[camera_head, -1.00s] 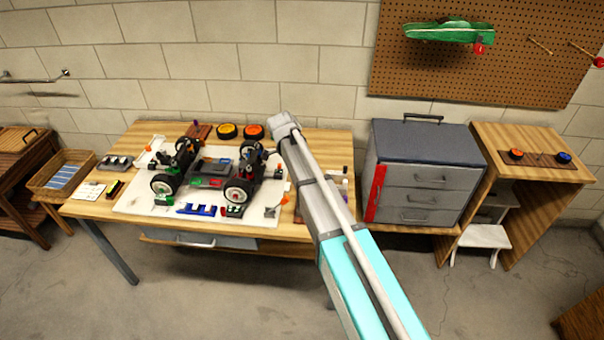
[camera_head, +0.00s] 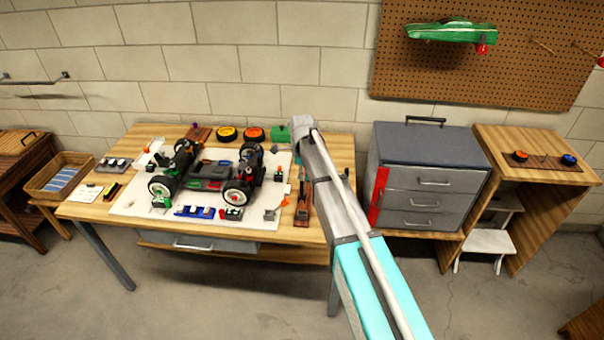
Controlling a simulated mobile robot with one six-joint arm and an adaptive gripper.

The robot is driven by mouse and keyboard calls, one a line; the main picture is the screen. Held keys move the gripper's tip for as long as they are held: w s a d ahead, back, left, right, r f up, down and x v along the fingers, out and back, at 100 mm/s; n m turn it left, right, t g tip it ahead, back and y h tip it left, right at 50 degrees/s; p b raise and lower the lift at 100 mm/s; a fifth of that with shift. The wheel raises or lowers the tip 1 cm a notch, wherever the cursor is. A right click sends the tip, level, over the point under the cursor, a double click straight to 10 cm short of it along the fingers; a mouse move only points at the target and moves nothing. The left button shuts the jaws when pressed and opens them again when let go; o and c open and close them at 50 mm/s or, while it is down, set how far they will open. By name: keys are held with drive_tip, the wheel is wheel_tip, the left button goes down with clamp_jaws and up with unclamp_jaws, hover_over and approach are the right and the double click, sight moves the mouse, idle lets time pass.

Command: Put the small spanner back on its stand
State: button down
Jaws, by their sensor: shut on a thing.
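I cannot make out the small spanner in this view. A narrow reddish-brown wooden piece (camera_head: 304,215) lies at the right of the workbench, partly covered by my arm. It may be the spanner's stand, but it is too small and hidden to tell. My pale grey and turquoise arm reaches up over the bench's right part. My gripper does not show; the arm hides the area behind it.
The workbench (camera_head: 90,209) carries a white mat (camera_head: 130,207) with a partly built racecar (camera_head: 208,176) and several small parts. A grey drawer cabinet (camera_head: 430,150) stands right of my arm.

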drive_tip(key=b, duration=0.5)
hover_over(302, 197)
drive_tip(key=shift+w+f, duration=0.2)
drive_tip(key=shift+f, duration=2.35)
drive_tip(key=shift+f+b, duration=1.9)
drive_tip(key=shift+f, duration=0.05)
idle(0.4)
drive_tip(key=c, duration=0.5)
unclamp_jaws()
drive_tip(key=shift+c, duration=0.2)
drive_tip(key=shift+r, duration=0.2)
wheel_tip(302, 197, up, 9)
drive_tip(key=p, duration=0.9)
drive_tip(key=shift+f, duration=0.15)
